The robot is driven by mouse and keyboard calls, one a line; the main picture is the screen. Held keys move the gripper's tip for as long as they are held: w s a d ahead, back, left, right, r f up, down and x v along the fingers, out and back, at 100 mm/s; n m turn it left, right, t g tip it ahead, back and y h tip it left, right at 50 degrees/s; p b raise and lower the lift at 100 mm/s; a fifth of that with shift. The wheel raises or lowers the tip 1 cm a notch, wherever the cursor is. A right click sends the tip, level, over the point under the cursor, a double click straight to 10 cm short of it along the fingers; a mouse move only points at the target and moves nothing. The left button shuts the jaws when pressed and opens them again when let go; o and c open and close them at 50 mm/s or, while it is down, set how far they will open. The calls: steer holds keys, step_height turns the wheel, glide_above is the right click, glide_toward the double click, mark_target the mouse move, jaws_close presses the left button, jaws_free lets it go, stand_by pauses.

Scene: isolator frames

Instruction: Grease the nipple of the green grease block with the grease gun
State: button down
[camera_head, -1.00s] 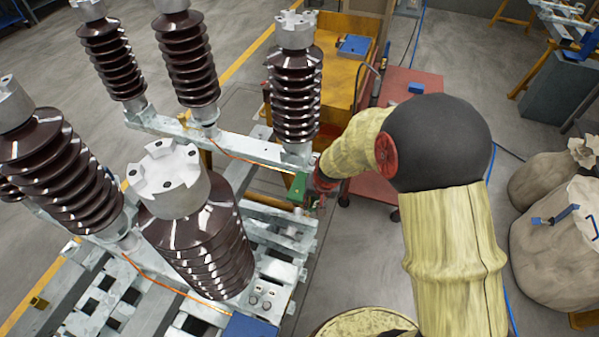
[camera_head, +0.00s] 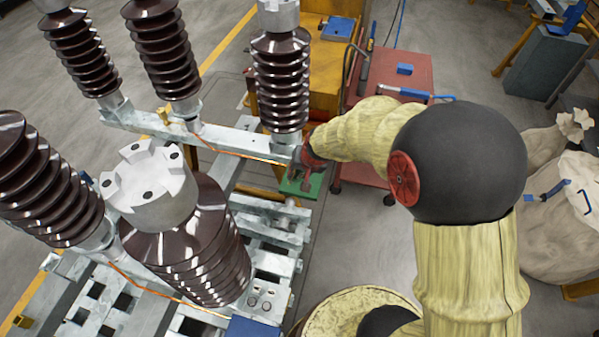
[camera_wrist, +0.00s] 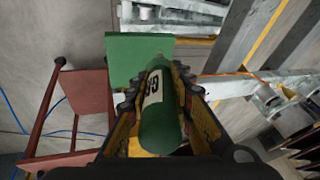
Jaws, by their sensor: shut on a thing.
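In the wrist view my gripper (camera_wrist: 160,98) is shut around a green cylinder with a pale label, which looks like the body of the grease gun (camera_wrist: 158,125). A flat green square, apparently the green grease block (camera_wrist: 135,50), lies beyond the cylinder's far end. I cannot tell whether they touch. In the head view my gripper (camera_head: 303,168) is at the right end of the isolator frame, with the green block (camera_head: 312,187) just beneath it. The held gun is hardly visible there. I cannot make out the nipple in either view.
Brown ribbed isolators (camera_head: 195,240) stand on the grey metal frame (camera_head: 238,137) left of my gripper. A red cart (camera_head: 415,65) with a blue block and a blue-handled tool stands behind my arm. Pale sacks (camera_head: 560,220) stand at right. Grey floor lies between.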

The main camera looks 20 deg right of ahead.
steer(key=shift+w+f+b, duration=0.35)
steer(key=shift+w+f, duration=0.05)
steer(key=shift+f, duration=0.2)
steer(key=shift+b+x, duration=1.2)
steer(key=shift+x, duration=0.2)
stand_by(1.5)
steer(key=shift+s+a, duration=0.1)
steer(key=shift+s, duration=0.05)
steer(key=shift+p+v, duration=1.5)
steer(key=shift+v, duration=1)
